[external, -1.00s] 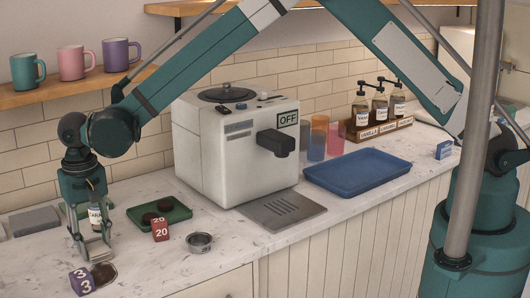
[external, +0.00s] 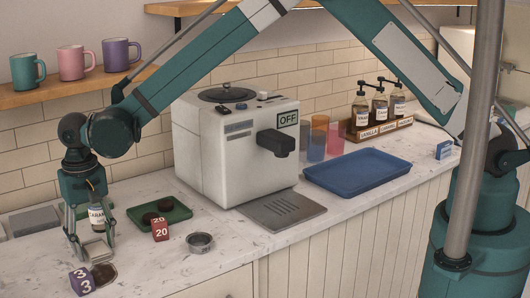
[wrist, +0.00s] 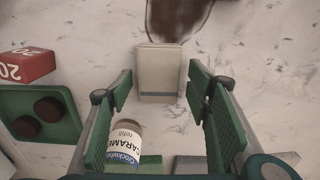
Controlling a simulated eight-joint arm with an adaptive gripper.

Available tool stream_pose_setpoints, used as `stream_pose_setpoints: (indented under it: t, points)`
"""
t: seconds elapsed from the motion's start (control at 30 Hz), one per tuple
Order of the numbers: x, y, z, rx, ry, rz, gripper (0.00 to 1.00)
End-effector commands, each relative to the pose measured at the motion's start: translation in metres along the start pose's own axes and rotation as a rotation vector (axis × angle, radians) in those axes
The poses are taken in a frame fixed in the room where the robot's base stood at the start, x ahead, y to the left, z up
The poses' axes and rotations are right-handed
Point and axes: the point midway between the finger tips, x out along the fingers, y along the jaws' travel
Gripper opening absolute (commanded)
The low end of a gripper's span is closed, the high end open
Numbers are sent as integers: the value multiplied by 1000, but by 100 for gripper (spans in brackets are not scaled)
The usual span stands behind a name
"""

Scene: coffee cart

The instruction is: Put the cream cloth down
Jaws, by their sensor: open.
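The cream cloth (wrist: 160,72) is a small folded pad with a thin blue stripe. In the wrist view it lies between and just beyond my open fingertips, with a gap on each side. It appears to rest on the marble counter, touching or very near the edge of a brown spill (wrist: 180,18). My gripper (external: 92,246) is open and low over the left end of the counter; its fingers also show in the wrist view (wrist: 160,88). In the external view the fingers partly hide the cloth.
A caramel refill bottle (wrist: 125,145) stands close by my fingers. A purple number block (external: 82,281) is at the spill, a red block (external: 160,231) and green tray (external: 178,221) to the right. A metal cup (external: 200,243) and coffee machine (external: 235,150) are further right.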

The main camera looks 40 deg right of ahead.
Motion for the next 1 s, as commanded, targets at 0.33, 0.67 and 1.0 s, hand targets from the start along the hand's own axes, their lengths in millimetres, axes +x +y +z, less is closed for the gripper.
stream_pose_setpoints:
  t: [0.33,0.67,1.0]
  points:
    - [-36,0,0,0,0,0,50]
    - [-90,0,0,0,0,0,50]
    - [-120,0,0,0,0,0,50]
